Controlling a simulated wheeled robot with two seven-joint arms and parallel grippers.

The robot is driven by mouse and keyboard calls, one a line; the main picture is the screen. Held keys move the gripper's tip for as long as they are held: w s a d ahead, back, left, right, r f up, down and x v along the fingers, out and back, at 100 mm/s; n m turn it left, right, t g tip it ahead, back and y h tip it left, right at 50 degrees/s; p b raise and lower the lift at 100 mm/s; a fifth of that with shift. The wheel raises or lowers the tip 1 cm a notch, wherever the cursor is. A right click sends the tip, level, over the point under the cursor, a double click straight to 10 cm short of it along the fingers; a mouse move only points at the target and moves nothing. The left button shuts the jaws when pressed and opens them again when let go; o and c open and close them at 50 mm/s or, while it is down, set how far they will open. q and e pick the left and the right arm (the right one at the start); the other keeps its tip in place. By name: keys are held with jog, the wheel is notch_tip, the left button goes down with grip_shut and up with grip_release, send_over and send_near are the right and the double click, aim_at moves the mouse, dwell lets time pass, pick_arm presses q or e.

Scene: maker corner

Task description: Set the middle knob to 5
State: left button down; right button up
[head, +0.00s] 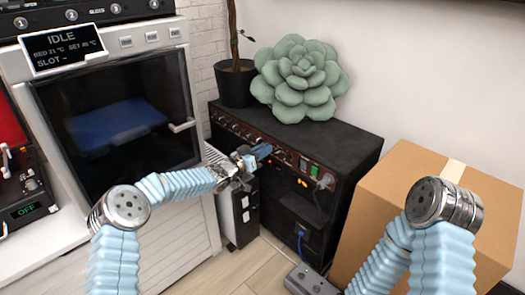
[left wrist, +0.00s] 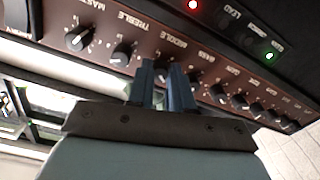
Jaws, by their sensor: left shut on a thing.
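The black amplifier (head: 345,148) stands against the wall, with a row of knobs along its reddish-brown front panel. In the left wrist view the panel (left wrist: 140,30) carries the labels MASTER, TREBLE, MIDDLE and BASS. My left gripper (head: 262,153) reaches the panel from the left. Its two blue fingers (left wrist: 166,68) are shut on the middle knob, below the MIDDLE label. The fingers hide most of that knob, so its pointer and setting cannot be read. The treble knob (left wrist: 122,54) is just left of the fingers. My right gripper is out of view.
A potted plant (head: 236,82) and a green succulent cushion (head: 300,78) sit on the amplifier. A cardboard box (head: 400,185) stands close on its right. A white machine reading IDLE (head: 190,105) stands left. Neighbouring knobs (left wrist: 193,75) sit close beside the fingers.

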pick_arm(q)
jog(key=shift+f+m+b, duration=0.1)
jog(key=shift+m+b, duration=4.7)
jog(key=shift+m, duration=0.5)
jog(key=c, duration=1.3)
grip_release()
jog(key=shift+a, duration=0.1)
